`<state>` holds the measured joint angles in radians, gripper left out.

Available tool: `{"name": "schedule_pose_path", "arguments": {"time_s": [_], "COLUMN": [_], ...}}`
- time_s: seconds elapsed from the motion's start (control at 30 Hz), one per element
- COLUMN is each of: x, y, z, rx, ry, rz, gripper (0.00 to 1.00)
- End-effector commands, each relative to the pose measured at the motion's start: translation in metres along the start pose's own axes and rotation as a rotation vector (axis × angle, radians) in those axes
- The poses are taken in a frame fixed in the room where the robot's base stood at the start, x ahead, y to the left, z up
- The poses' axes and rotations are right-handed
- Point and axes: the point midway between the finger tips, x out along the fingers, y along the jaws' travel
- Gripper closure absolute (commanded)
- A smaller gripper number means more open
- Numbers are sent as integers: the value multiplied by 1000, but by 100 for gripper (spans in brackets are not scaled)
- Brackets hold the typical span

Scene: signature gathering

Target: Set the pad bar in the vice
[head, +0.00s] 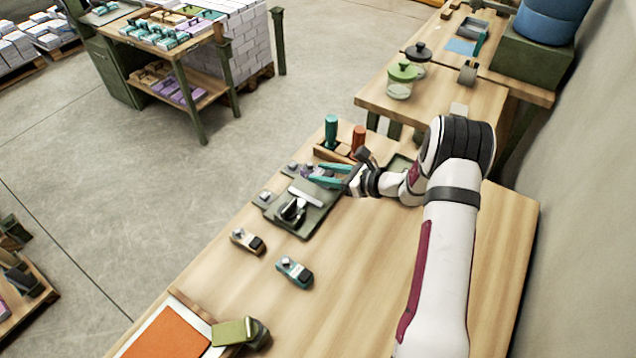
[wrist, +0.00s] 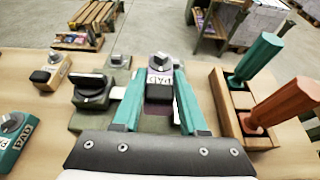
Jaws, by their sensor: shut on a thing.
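In the head view my gripper (head: 318,176) is at the far end of a dark green plate. This plate, seemingly the vice (head: 316,222), has a black handle and a light metal strip; the handle also shows in the wrist view (wrist: 92,88). A teal bar (head: 294,271) lies loose on the bench; its label in the wrist view (wrist: 14,137) seems to read PAD. A tan bar (head: 247,241) lies nearby.
A wooden holder (wrist: 222,108) with a teal handle (wrist: 258,56) and an orange handle (wrist: 288,102) stands close to the right of my gripper in the wrist view. An orange sheet (head: 168,333) lies at the near bench end.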

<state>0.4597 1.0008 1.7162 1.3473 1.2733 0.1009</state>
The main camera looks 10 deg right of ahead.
Motion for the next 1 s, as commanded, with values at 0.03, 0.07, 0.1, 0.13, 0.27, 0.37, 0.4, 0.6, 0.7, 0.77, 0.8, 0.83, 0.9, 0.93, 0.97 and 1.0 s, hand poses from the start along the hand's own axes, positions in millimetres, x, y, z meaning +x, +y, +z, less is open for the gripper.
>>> {"name": "schedule_pose_path", "arguments": {"time_s": [0.03, 0.07, 0.1, 0.13, 0.27, 0.37, 0.4, 0.6, 0.7, 0.77, 0.8, 0.83, 0.9, 0.93, 0.97, 1.0], "x": [8, 11, 15, 18, 28, 30, 30, 30, 31, 31, 31, 31, 31, 30, 29, 23], "y": [2, 2, 2, 3, 3, 2, 2, 2, 3, 3, 3, 3, 2, 2, 2, 2], "z": [-1, -1, -4, -9, -32, -39, -39, -39, -42, -41, -41, -41, -41, -40, -38, -39], "rx": [0, -1, -1, 1, 2, -1, -1, -1, -1, -1, -1, -1, -1, -1, -1, 0], "ry": [-1, -2, -1, 0, 1, 0, 0, 0, 2, 2, 2, 2, 1, 1, 1, 1], "rz": [1, 0, 0, 1, -2, -3, -3, -3, -2, -2, -2, -2, -3, -3, -3, -5], "gripper": [100, 100, 100, 100, 100, 100, 100, 100, 52, 42, 34, 29, 28, 28, 28, 28]}}
